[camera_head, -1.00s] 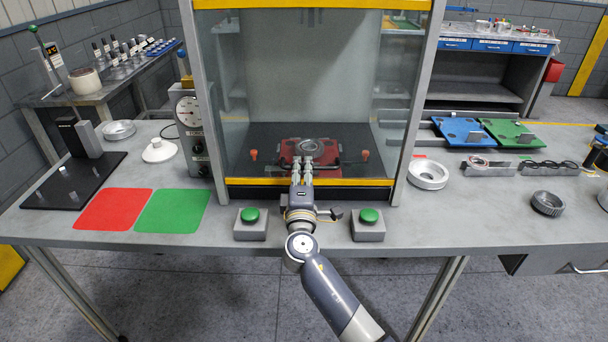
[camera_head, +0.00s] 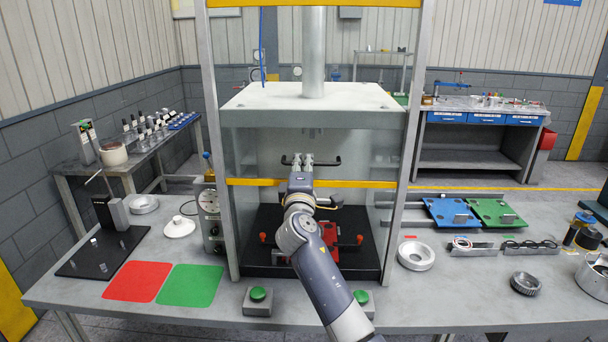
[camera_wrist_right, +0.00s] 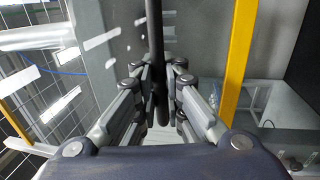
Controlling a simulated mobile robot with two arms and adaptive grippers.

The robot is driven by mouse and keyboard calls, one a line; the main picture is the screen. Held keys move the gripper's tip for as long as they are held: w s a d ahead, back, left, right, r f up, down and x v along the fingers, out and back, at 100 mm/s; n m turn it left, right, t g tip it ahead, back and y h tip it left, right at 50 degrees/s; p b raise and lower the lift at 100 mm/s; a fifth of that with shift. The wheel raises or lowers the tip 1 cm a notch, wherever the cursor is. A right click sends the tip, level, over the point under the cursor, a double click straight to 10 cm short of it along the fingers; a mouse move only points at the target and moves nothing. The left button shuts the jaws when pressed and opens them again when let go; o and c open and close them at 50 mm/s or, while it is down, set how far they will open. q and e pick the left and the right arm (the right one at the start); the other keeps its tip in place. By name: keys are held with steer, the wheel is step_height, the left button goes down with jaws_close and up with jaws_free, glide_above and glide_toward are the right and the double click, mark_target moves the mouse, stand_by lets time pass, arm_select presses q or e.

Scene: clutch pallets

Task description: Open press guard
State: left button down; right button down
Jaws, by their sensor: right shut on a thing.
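The press guard is a clear panel with a yellow lower bar (camera_head: 368,184) and a black handle (camera_head: 331,162). It is partly raised, with an open gap between the yellow bar and the press bed (camera_head: 365,262). My right gripper (camera_head: 303,161) is shut on the middle of the handle. In the right wrist view the handle (camera_wrist_right: 155,35) runs as a dark bar between the fingers (camera_wrist_right: 160,85). A red fixture (camera_head: 329,231) on the bed is partly hidden by my right arm. My left gripper is not in view.
Two green buttons stand at the table's front, the left one (camera_head: 258,294) clear and the right one (camera_head: 361,297) partly behind my arm. Grey press posts (camera_head: 406,150) flank the guard. A metal ring (camera_head: 416,256) lies right of the press.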

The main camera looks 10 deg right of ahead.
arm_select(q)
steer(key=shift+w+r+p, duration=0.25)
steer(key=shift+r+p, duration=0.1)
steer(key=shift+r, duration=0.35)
arm_select(e)
steer(key=shift+r, duration=1.1)
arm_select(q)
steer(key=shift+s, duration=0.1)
arm_select(e)
steer(key=c, duration=1.7)
jaws_free()
steer(key=shift+s, duration=0.1)
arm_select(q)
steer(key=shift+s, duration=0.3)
arm_select(e)
steer(key=shift+s+a, duration=0.1)
steer(key=shift+s, duration=0.05)
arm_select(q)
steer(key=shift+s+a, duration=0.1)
arm_select(e)
steer(key=shift+s+f, duration=0.1)
steer(key=shift+f, duration=0.05)
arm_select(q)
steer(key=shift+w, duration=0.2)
arm_select(e)
steer(key=v, duration=1.1)
steer(key=shift+s+a, duration=0.15)
steer(key=shift+s, duration=0.2)
